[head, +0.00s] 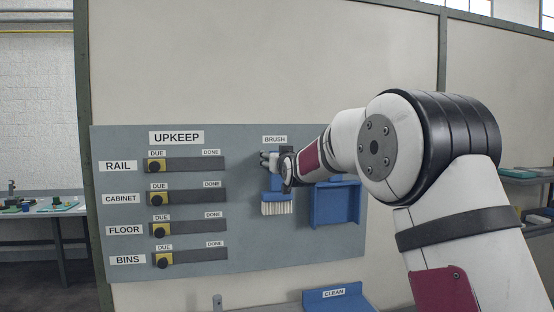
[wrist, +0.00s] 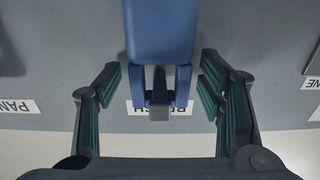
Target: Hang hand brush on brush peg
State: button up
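The hand brush (head: 275,188) hangs upright on the grey board under the BRUSH label, blue with pale bristles (head: 277,208) at the bottom. In the upside-down wrist view its blue handle (wrist: 159,35) ends in two sides that straddle the dark grey brush peg (wrist: 158,100). The handle's end appears to be around the peg, though the far edge is hidden. My gripper (head: 268,160) is at the handle's upper end. In the wrist view its fingers stand apart, with clear gaps on both sides of the handle.
A blue dustpan (head: 335,205) hangs just right of the brush, partly behind my arm. Left on the board are several DUE/DONE sliders (head: 187,197) with yellow-black knobs. A blue CLEAN tray (head: 338,300) is below. The PAN label (wrist: 18,106) is beside the peg.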

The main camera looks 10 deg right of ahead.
jog(key=s+f+g, duration=0.2)
jog(key=s, duration=1.1)
jog(key=s+f+g, duration=0.2)
jog(key=s, duration=1.1)
jog(key=s+f+g, duration=0.3)
jog(key=s+f, duration=0.1)
jog(key=s, duration=0.6)
jog(key=s+f+g, duration=0.2)
jog(key=s+f, duration=0.3)
jog(key=s, duration=0.5)
jog(key=s+f+g, duration=0.3)
jog(key=s+f, duration=0.2)
jog(key=s, duration=0.6)
jog(key=shift+g, duration=0.3)
